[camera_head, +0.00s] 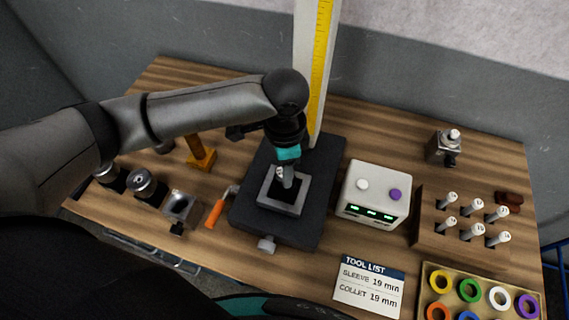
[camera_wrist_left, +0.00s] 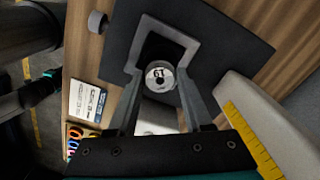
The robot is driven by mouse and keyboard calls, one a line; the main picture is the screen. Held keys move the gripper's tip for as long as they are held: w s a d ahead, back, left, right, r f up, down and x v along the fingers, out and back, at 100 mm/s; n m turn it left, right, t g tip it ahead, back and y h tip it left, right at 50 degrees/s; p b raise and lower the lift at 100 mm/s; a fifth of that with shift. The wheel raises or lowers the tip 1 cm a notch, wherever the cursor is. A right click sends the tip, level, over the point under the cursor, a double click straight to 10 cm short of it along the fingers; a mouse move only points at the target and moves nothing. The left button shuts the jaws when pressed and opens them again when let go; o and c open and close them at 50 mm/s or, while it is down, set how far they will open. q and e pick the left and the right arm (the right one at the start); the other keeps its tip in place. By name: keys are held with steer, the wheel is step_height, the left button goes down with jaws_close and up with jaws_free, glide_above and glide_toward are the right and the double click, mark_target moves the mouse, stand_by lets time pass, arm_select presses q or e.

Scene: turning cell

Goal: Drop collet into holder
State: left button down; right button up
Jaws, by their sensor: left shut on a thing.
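A round metal collet with a "19" mark on its end (camera_wrist_left: 160,77) sits between my left gripper's fingers in the left wrist view. My left gripper (camera_head: 287,181) is shut on it, pointing down over the holder. The holder is a light grey square frame (camera_head: 297,206) on a dark base plate (camera_head: 246,217). The frame also shows around the collet in the left wrist view (camera_wrist_left: 149,23). I cannot tell how deep the collet sits in the opening. A dark arm part with teal, perhaps my right gripper (camera_wrist_left: 49,75), shows at the left wrist view's left; its fingers are unclear.
A white post with a yellow scale (camera_head: 319,60) stands behind the holder. An orange-handled lever (camera_head: 215,213) is left of the plate. A white box with green displays (camera_head: 373,194), a rack of numbered pegs (camera_head: 433,220) and a coloured-ring tray (camera_head: 427,271) are to the right. The tool list card (camera_head: 368,286) reads collet 19 mm.

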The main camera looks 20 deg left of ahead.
arm_select(q)
steer(key=shift+f, duration=0.45)
stand_by(0.5)
steer(key=shift+c, duration=1.2)
jaws_free()
step_height(320, 180, up, 12)
steer(key=p, duration=0.1)
